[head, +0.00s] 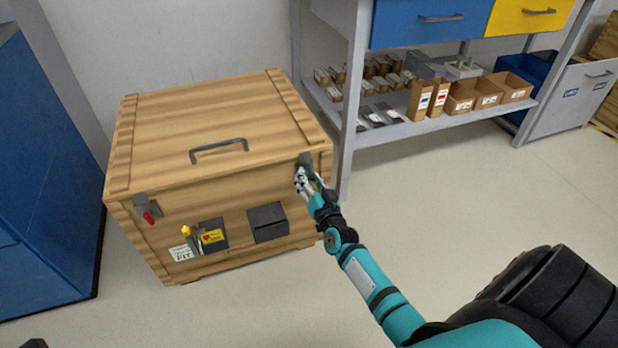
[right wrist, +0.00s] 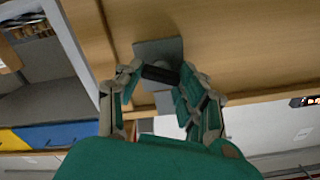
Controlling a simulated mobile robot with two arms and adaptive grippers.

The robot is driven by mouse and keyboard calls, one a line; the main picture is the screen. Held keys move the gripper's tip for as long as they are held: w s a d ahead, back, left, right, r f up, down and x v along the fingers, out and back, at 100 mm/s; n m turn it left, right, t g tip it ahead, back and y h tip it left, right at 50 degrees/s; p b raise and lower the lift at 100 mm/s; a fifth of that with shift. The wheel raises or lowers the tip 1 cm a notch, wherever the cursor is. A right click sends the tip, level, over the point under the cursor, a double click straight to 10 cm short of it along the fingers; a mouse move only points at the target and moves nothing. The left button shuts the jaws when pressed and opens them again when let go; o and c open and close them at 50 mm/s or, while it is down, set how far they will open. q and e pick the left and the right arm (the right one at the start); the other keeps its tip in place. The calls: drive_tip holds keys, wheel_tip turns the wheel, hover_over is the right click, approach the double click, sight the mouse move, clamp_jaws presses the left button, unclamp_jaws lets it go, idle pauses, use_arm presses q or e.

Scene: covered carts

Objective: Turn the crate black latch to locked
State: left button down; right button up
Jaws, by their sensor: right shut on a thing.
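The wooden crate (head: 215,130) stands on the floor at the left of the head view, its lid down. The black latch (right wrist: 160,74) is at the crate's front right upper corner, a dark handle on a grey plate (right wrist: 158,48). In the head view the plate (head: 305,159) shows just above my right gripper (head: 302,182), and the handle is mostly hidden. My right gripper is shut on the black latch, with its fingers on both sides of the handle in the right wrist view (right wrist: 158,88).
A red latch (head: 149,217) is at the crate's front left corner. The lid has a grey handle (head: 218,149). A blue cabinet (head: 40,180) stands left of the crate. A shelf (head: 400,128) with boxes is behind on the right. The floor in front is clear.

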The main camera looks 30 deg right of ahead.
drive_tip(key=m, duration=0.5)
drive_tip(key=shift+d+m, duration=0.1)
drive_tip(key=shift+m, duration=0.3)
drive_tip(key=m, duration=0.5)
drive_tip(key=shift+f+b, duration=0.15)
drive_tip(key=shift+b, duration=0.15)
drive_tip(key=shift+m, duration=0.3)
drive_tip(key=o, duration=1.2)
drive_tip(key=shift+c, duration=0.2)
drive_tip(key=v, duration=1.2)
